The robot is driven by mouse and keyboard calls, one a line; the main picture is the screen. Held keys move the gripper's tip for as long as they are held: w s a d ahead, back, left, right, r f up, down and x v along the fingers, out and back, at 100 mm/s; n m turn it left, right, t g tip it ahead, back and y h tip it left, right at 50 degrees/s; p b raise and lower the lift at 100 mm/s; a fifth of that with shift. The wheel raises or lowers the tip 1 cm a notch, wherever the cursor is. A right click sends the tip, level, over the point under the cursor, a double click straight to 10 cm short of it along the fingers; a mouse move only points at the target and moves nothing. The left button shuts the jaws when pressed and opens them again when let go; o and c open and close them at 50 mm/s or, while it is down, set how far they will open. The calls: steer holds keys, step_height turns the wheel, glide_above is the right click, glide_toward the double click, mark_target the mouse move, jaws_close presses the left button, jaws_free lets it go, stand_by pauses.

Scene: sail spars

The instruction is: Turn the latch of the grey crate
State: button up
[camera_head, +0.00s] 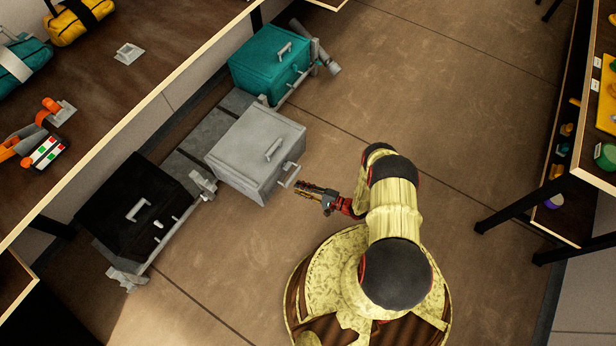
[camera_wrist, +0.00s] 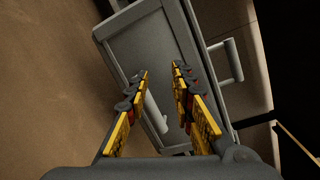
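The grey crate (camera_head: 232,146) stands low between two other crates, its lid shut and a bar handle (camera_head: 273,149) on the lid. A pale bar-shaped latch (camera_head: 290,175) sticks out from its front side, facing my gripper (camera_head: 304,190). In the wrist view the crate's framed front panel (camera_wrist: 145,50) fills the middle, and the latch (camera_wrist: 155,113) lies slantwise, partly behind the left finger. My gripper (camera_wrist: 160,72) is open and empty, its fingers pointing at the front panel. I cannot tell whether the fingertips touch it. The lid handle (camera_wrist: 233,60) shows at the right.
A teal crate (camera_head: 262,72) stands behind the grey one and a black crate (camera_head: 118,205) in front, with grey brackets beside them. A workbench (camera_head: 165,65) overhangs at left. A shelf unit (camera_head: 570,205) stands at right. The brown floor between (camera_head: 450,110) is clear.

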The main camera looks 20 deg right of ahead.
mark_target(290, 167)
steer(key=shift+w+d+r+n+t+h, duration=0.7)
steer(key=shift+w+d+r+n+t, duration=0.65)
steer(key=shift+w+d, duration=0.7)
steer(key=x, duration=0.8)
steer(key=shift+f, duration=0.15)
steer(key=shift+s, duration=0.1)
steer(key=c, duration=0.6)
